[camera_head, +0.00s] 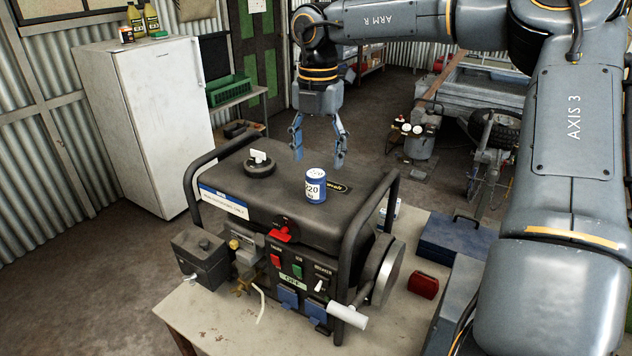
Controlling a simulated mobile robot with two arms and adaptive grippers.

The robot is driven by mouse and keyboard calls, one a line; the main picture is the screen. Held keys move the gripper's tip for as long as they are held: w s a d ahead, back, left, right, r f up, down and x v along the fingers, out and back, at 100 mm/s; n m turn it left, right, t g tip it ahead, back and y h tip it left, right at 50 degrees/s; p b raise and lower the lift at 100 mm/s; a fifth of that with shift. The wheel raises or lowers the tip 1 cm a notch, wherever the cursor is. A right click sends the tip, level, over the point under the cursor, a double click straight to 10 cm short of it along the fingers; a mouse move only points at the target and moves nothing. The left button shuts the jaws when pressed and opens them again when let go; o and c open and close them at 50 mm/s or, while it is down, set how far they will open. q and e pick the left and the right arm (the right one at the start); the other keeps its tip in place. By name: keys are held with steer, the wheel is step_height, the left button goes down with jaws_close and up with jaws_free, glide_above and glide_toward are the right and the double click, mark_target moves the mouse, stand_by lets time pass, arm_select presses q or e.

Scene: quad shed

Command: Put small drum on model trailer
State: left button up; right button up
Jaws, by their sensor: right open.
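The small drum (315,186), blue with a white band and dark digits, stands upright on top of the generator (275,185). My right gripper (318,157) hangs fingers-down just above the drum in the picture. Its two fingers are spread apart with nothing between them. I cannot tell whether it is directly over the drum or behind it. I cannot make out a model trailer in this view. A full-size trailer (490,100) stands in the background. My left gripper is not in view.
The generator's side tube frames (362,225) rise around its top. A black cap (259,166) sits left of the drum. A blue case (455,240) and a red object (423,286) lie on the table (225,325) at right. A white fridge (150,115) stands behind left.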

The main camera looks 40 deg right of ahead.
mark_target(316, 172)
steer(key=shift+a+f+p, duration=0.2)
steer(key=shift+f+p, duration=0.75)
steer(key=shift+f, duration=0.05)
step_height(316, 172, down, 3)
steer(key=shift+d+f+p, duration=0.1)
steer(key=shift+p, duration=0.45)
steer(key=shift+w+f, duration=0.1)
steer(key=shift+f, duration=0.1)
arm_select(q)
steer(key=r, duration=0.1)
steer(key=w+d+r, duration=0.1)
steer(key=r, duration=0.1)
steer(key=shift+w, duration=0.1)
arm_select(e)
steer(key=shift+c, duration=0.2)
steer(key=shift+r, duration=0.1)
steer(key=c, duration=0.3)
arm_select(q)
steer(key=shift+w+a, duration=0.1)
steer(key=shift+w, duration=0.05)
arm_select(e)
jaws_close()
